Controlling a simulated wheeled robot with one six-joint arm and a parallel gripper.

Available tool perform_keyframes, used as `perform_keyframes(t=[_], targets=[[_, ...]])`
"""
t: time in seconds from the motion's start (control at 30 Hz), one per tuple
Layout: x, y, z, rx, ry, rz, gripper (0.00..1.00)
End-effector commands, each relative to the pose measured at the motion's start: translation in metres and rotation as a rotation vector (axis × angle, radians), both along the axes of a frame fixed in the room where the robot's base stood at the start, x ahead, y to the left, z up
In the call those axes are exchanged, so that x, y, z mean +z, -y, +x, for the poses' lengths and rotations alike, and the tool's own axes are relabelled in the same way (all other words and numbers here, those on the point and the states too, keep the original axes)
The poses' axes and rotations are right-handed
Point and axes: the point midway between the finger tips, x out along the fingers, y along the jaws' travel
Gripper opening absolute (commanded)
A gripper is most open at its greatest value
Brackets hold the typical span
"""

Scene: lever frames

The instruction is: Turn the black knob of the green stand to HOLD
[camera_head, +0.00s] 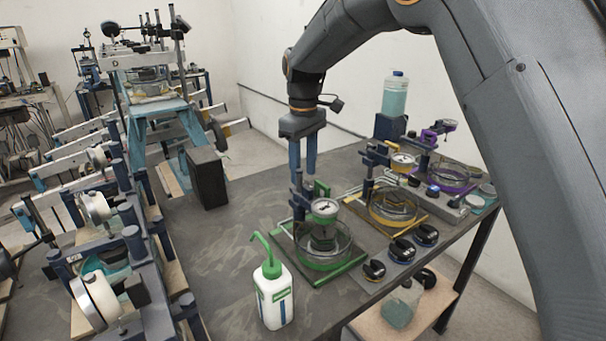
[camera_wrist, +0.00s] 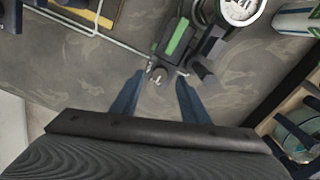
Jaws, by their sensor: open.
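The green stand (camera_head: 334,273) is on the dark table, with a green base, a clear dish and a white-faced dial gauge (camera_head: 324,208). The dial is also at the top of the wrist view (camera_wrist: 240,8), beside a green block (camera_wrist: 177,38). My gripper (camera_head: 304,180) points down at the back of the stand, its two fingers apart. In the wrist view, a small grey rounded part (camera_wrist: 157,75) shows between the fingertips; I cannot tell whether they touch it. Black knobs sit right of the stand, the nearest one (camera_head: 374,270) closest to it. Their markings are unreadable.
A white wash bottle (camera_head: 273,297) with a green spout stands left of the green stand. Yellow (camera_head: 424,219) and purple (camera_head: 462,188) stands are behind it to the right. A black block (camera_head: 207,178) and lever frames are at the left. The table's left middle is bare.

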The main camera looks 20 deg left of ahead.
Motion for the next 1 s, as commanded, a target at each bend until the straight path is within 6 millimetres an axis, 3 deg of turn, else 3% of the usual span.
perform_keyframes(t=[0.2, 0.53, 0.77, 1.0], targets=[[-0.021, -0.001, -0.001, 0.001, -0.001, -0.001, 0.41], [-0.025, -0.001, 0.000, 0.001, 0.001, 0.001, 0.41], [-0.025, -0.001, 0.000, 0.001, 0.001, 0.001, 0.02], [-0.025, -0.001, 0.000, -0.014, 0.000, 0.001, 0.00]])
